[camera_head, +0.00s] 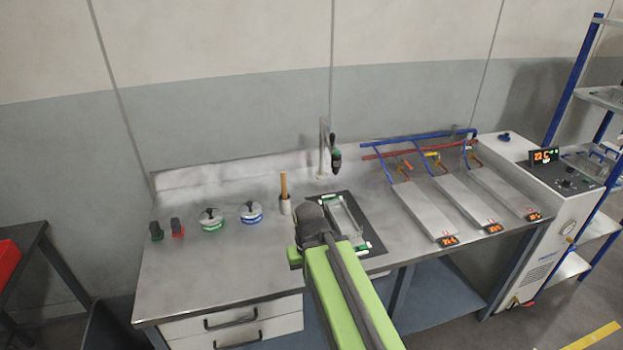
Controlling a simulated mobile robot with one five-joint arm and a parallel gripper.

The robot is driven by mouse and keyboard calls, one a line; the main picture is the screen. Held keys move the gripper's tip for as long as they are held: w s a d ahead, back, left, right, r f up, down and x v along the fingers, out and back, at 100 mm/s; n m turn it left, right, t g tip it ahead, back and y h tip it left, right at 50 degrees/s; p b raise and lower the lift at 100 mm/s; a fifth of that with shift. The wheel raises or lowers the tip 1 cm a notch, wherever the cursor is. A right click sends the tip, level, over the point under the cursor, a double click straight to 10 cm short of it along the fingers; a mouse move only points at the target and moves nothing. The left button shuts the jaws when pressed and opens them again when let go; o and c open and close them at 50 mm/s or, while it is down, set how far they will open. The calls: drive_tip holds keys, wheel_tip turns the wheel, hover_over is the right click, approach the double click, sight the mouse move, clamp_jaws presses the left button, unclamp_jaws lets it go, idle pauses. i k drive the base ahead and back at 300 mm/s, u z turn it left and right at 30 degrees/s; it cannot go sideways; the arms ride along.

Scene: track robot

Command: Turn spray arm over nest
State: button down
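The spray arm (324,147) is a thin pale post at the back of the steel bench, with a short top arm. A dark spray head with a green band (336,158) hangs from it on the right, pointing down. The nest (349,222) appears to be the pale metal frame with green parts on a black mat (374,233), in front of the spray arm. The spray head hangs behind the nest's far end. My green arm link and dark joint cover the nest's left front. My gripper's fingers do not show.
A wooden-handled tool stands in a white holder (285,207) left of my arm. Two round lidded pots (211,220) (251,212) and two small dark items stand further left. Three sloped plates (425,212) with hoses and displays are on the right. The bench's left front is clear.

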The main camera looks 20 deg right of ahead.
sight(328, 138)
drive_tip(key=u, duration=1.15)
drive_tip(key=i, duration=0.6)
drive_tip(key=u, duration=0.55)
drive_tip(key=k, duration=0.9)
drive_tip(key=z, duration=0.1)
drive_tip(key=i, duration=0.9)
drive_tip(key=u, duration=0.1)
